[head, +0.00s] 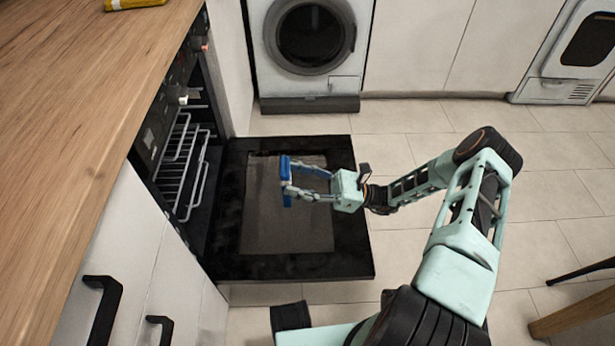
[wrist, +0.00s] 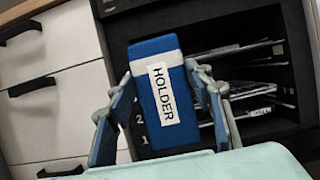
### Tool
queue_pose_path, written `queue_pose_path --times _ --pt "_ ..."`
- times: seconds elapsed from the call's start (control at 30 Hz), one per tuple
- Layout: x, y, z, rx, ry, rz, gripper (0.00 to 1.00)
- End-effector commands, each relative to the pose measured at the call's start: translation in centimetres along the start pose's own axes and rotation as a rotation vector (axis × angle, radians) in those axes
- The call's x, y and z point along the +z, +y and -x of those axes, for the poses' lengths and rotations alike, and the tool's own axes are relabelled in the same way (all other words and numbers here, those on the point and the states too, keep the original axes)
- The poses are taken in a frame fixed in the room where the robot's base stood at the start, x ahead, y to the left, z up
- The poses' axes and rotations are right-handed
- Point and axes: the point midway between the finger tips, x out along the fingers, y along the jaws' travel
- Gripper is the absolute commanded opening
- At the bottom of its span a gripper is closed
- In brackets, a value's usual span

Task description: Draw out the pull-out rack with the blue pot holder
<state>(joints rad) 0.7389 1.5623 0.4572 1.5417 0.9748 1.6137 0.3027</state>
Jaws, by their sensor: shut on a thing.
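The pull-out rack (head: 183,165) is a silver wire rack inside the open oven at the left of the head view. The blue pot holder (head: 285,172) is upright between the fingers of my gripper (head: 291,181), above the lowered oven door and to the right of the rack, apart from it. In the wrist view the pot holder (wrist: 146,105) has a white band and a label reading HOLDER. My gripper is shut on it, with a finger on each side. Bright metal bars (wrist: 245,50) show in the dark oven opening behind it.
The oven door (head: 350,245) is folded down flat, under my gripper. A wooden counter (head: 80,90) runs along the left above the oven and white drawers with black handles. A washing machine (head: 310,90) stands at the back.

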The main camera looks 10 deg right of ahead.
Motion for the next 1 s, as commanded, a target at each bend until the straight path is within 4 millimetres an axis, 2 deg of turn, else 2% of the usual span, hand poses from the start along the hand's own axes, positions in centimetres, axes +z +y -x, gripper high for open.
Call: queue_pose_path --times 1.0 --pt "-4.2 0.1 -9.4 0.001 -0.002 -0.002 0.22"
